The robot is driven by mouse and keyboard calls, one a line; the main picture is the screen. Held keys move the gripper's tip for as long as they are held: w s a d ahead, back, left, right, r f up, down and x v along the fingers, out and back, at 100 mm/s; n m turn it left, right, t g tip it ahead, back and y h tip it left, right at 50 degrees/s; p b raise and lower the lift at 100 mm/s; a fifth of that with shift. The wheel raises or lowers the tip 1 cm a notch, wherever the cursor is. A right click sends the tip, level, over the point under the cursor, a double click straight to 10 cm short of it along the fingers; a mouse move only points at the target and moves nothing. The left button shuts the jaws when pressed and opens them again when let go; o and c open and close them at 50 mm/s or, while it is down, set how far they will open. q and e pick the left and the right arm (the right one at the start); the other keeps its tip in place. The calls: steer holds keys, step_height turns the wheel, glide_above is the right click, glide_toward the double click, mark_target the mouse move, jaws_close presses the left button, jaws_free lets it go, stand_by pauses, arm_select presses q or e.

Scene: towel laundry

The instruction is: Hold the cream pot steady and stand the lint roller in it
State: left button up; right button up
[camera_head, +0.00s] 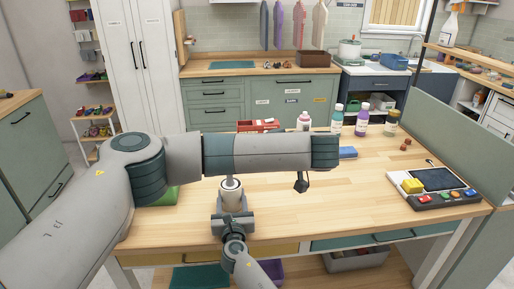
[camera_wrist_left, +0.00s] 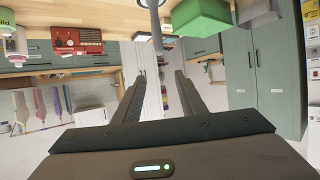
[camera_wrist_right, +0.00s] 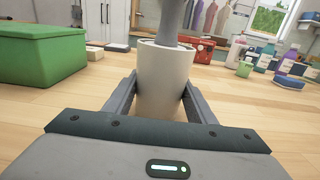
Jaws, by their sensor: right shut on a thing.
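The cream pot (camera_head: 231,201) stands upright on the table. My right gripper (camera_head: 232,222) is shut around it; in the right wrist view the pot (camera_wrist_right: 164,82) sits between both fingers. A grey shaft, seemingly the lint roller (camera_wrist_right: 172,20), rises from the pot's mouth. Its upper end is cut off there. A grey shaft also shows in the left wrist view (camera_wrist_left: 154,14), beyond the fingertips. My left gripper (camera_wrist_left: 158,80) is open with nothing between its fingers. In the head view my left forearm hides most of this gripper and the area above the pot.
A green box (camera_wrist_right: 42,52) stands left of the pot. A red radio (camera_head: 258,126), several bottles, including a purple one (camera_head: 362,122), and a blue block (camera_head: 347,152) are farther back. A control panel (camera_head: 438,187) is at right. The tabletop's front middle is clear.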

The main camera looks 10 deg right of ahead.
arm_select(q)
steer(key=shift+v, duration=1.75)
arm_select(e)
steer(key=o, duration=1.2)
steer(key=s, duration=1.2)
